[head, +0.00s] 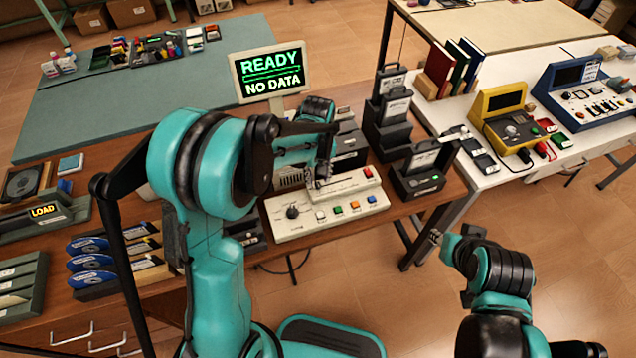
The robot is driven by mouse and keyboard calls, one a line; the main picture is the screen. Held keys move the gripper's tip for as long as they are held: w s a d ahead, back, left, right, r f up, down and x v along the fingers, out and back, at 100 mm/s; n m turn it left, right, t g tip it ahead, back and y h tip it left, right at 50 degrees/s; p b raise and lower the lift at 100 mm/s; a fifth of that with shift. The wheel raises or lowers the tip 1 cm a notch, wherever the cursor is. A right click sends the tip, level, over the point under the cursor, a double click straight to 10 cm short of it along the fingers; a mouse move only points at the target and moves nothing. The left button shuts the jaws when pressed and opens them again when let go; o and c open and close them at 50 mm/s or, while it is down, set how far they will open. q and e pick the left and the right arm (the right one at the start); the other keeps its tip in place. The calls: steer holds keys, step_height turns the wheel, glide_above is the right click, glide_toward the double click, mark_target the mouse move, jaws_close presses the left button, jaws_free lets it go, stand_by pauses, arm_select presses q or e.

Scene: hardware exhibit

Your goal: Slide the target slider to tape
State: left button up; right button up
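The cream control panel (300,228) sits on the wooden desk in the middle of the head view. It has a dark knob (292,212), a row of coloured buttons (354,205) and a slot-like strip (348,188) along its upper part. My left gripper (316,178) points down at the panel's upper middle and covers part of the strip. The slider cap and any "tape" label cannot be made out. Contact and finger gap there are too small to tell. My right gripper (437,238) is low at the right, clear of the desk, its fingers too small to judge.
A monitor (270,72) reading "READY NO DATA" stands behind the panel. Black holders (418,180) with cartridges stand to its right. Disc holders (112,258) and a LOAD unit (42,218) are at the left. A white table (552,155) with yellow and blue devices is at the right.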

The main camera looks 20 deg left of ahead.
mark_target(329, 184)
arm_select(q)
steer(key=shift+f, duration=1.05)
jaws_close()
steer(key=shift+w+d, duration=0.55)
steer(key=shift+d, duration=0.25)
steer(key=shift+w+d, duration=0.5)
steer(key=shift+d, duration=0.25)
steer(key=shift+a, duration=0.1)
jaws_free()
steer(key=shift+r, duration=0.1)
step_height(329, 184, up, 12)
